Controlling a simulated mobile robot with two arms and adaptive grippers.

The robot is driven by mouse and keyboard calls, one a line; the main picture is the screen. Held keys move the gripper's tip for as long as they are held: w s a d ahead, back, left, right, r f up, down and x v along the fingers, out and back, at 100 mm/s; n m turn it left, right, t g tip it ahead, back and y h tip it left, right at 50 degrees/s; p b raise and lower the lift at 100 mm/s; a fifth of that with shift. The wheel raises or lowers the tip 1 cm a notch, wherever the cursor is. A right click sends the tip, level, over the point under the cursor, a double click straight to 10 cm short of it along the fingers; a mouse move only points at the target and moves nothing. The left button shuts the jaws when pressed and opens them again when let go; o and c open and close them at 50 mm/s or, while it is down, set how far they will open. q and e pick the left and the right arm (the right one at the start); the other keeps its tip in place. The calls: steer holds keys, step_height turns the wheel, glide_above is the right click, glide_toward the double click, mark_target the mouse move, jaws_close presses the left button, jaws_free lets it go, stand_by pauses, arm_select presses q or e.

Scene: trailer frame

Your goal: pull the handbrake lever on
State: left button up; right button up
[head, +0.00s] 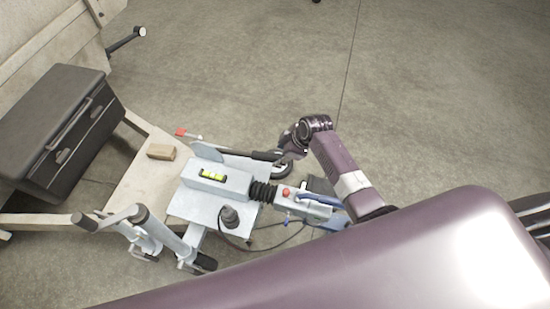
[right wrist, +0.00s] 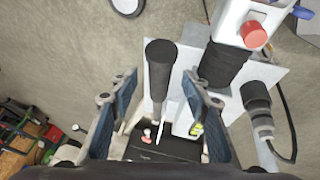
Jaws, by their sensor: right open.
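The handbrake lever has a black grip (head: 265,155) on a metal rod, beside the grey trailer drawbar (head: 230,182). In the right wrist view the black grip (right wrist: 161,65) points up the picture between the open fingers, with room on either side. My right gripper (head: 285,160) is at the grip's free end in the head view, partly hidden by its own wrist. In the right wrist view the right gripper (right wrist: 158,82) is open, with blue-padded fingers and nothing clamped. I cannot tell whether a finger touches the grip. My left gripper is not in view.
A wood block (head: 160,152) and a dark box (head: 60,125) are left. The floor beyond is clear.

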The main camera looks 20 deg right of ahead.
mark_target(277, 157)
steer(key=shift+b+x, duration=0.55)
steer(key=shift+x, duration=2.15)
jaws_close()
